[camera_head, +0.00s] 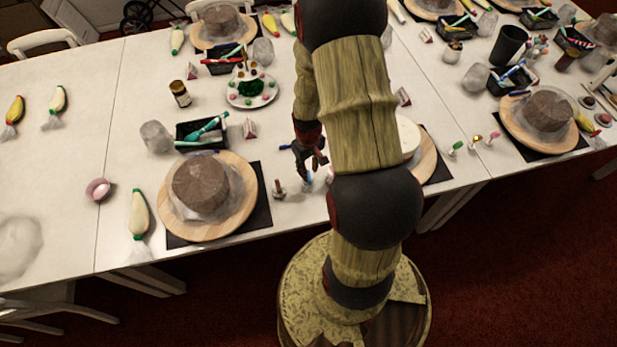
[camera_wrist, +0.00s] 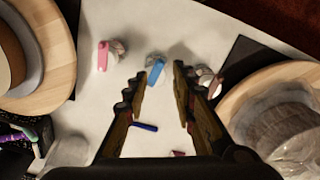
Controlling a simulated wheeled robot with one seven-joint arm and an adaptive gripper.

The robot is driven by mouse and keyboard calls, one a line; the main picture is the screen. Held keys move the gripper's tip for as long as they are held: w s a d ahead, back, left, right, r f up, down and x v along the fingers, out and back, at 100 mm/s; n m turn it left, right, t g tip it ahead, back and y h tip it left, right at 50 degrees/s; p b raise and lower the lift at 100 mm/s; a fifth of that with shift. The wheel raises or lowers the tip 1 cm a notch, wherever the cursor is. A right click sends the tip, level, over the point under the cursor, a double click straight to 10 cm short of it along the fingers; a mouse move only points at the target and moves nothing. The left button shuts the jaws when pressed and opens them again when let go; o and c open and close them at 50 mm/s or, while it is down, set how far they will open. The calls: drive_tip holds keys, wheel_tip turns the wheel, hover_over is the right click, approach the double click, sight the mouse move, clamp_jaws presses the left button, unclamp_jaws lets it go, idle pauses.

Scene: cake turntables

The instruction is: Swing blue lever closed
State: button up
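The blue lever (camera_wrist: 155,71) sits on a small pale fitting on the white table, just beyond my fingertips in the wrist view. In the head view it is a small blue spot (camera_head: 308,184) near the table's front edge, below my gripper (camera_head: 312,165). In the wrist view my gripper (camera_wrist: 159,88) is open and empty, its two fingers apart on either side of a patch of bare table. The lever shows between the fingertips, nearer the left one; I cannot tell whether they touch.
A pink lever (camera_wrist: 103,56) stands left of the blue one in the wrist view. Another small fitting (camera_wrist: 206,80) is partly hidden by the right finger. A blue pen (camera_wrist: 145,127) lies between the fingers. Cakes on wooden turntables (camera_head: 238,215) flank this patch.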

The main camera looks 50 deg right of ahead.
wheel_tip(320, 180, down, 5)
drive_tip(key=shift+f, duration=0.2)
drive_tip(key=shift+c, duration=1.4)
drive_tip(key=c, duration=0.4)
